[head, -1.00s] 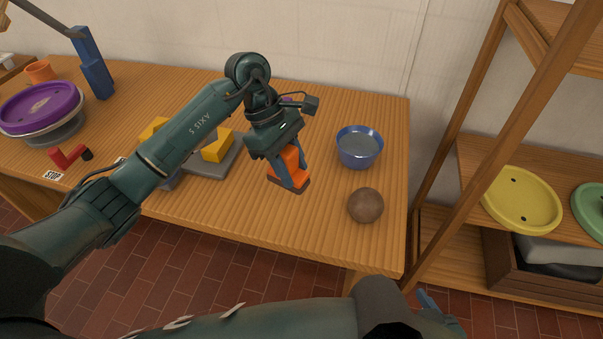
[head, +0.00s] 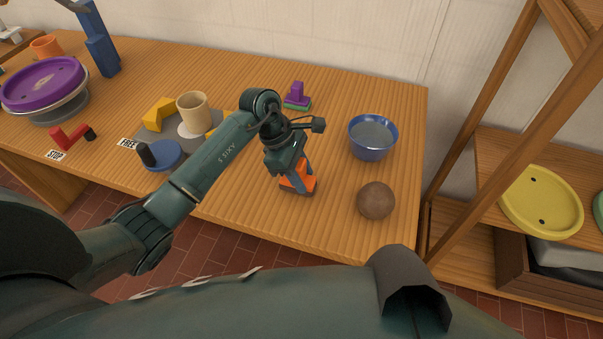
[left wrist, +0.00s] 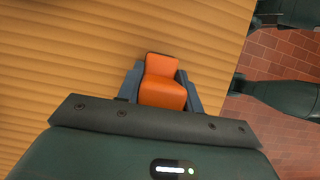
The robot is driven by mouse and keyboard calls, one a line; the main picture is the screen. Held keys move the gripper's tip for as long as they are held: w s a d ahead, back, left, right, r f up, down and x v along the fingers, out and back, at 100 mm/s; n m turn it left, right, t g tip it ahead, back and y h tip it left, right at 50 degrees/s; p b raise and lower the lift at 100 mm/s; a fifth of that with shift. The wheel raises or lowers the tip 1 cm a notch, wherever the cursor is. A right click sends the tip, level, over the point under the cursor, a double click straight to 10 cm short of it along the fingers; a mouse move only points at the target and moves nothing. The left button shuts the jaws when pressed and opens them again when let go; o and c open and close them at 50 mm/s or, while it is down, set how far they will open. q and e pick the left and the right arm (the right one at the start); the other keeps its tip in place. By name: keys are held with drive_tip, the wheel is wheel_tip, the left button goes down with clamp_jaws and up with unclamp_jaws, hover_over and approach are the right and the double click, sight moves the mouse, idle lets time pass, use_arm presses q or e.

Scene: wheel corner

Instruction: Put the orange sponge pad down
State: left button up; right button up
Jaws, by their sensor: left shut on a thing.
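The orange sponge pad (head: 289,183) is between the fingers of my left gripper (head: 298,180), which is shut on it. They are low over the front part of the wooden table (head: 240,222), left of the brown ball. I cannot tell whether the pad touches the table. In the left wrist view the orange pad (left wrist: 162,90) sits between the two blue-grey fingers (left wrist: 161,88), with wood grain around it and the table edge to the right. My right arm crosses the bottom of the head view; its gripper does not show.
A brown ball (head: 376,201) and a blue bowl (head: 372,138) stand to the right of the gripper. A purple block (head: 297,94) is behind. A beige cup (head: 193,113) and a blue disc (head: 161,155) are left. Bare table lies in front of the gripper.

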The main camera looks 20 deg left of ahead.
use_arm(q)
drive_tip(key=shift+f, duration=0.15)
drive_tip(key=shift+f, duration=0.15)
drive_tip(key=o, duration=1.2)
